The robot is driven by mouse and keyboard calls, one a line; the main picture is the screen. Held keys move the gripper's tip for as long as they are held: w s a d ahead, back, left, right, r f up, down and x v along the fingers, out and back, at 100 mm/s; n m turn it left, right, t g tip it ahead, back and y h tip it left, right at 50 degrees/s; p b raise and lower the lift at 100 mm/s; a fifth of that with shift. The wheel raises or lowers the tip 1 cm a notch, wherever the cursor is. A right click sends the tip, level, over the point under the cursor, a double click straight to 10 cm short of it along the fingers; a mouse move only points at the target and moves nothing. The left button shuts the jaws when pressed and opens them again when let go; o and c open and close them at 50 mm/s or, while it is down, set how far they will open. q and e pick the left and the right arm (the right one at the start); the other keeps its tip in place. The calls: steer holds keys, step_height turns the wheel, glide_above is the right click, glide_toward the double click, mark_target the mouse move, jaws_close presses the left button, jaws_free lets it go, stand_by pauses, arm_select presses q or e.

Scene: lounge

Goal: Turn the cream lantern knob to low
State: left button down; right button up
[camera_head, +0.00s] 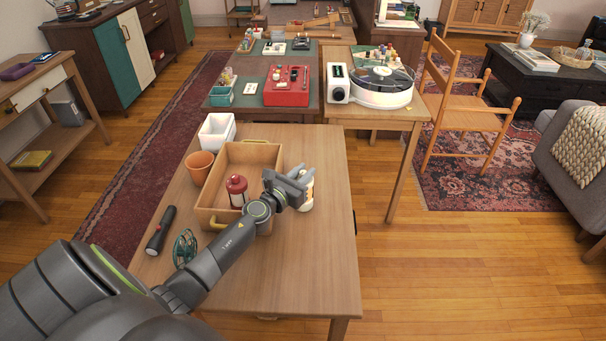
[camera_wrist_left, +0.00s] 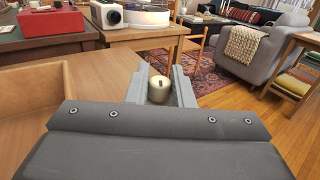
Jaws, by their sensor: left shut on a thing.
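The cream lantern (camera_head: 308,198) stands on the wooden table, just right of the open wooden crate. My left gripper (camera_head: 302,178) is at its upper part and hides much of it. In the left wrist view, the two grey fingers of my left gripper (camera_wrist_left: 160,84) are closed on the sides of a short pale cylinder with a dark mark on top, the cream lantern knob (camera_wrist_left: 158,92). I cannot read its setting. My right gripper is not in view.
The crate (camera_head: 212,190) holds a red lantern (camera_head: 237,191). A terracotta pot (camera_head: 199,166), a white bin (camera_head: 216,131), a black flashlight (camera_head: 160,231) and a green wire-caged item (camera_head: 185,247) are nearby. The table's right side (camera_head: 325,255) is clear.

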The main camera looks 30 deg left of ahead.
mark_target(303, 172)
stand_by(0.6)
arm_select(q)
steer(key=c, duration=1.3)
jaws_free()
steer(key=shift+r+p, duration=0.75)
step_height(303, 172, up, 8)
steer(key=p, duration=0.8)
steer(key=shift+r, duration=0.25)
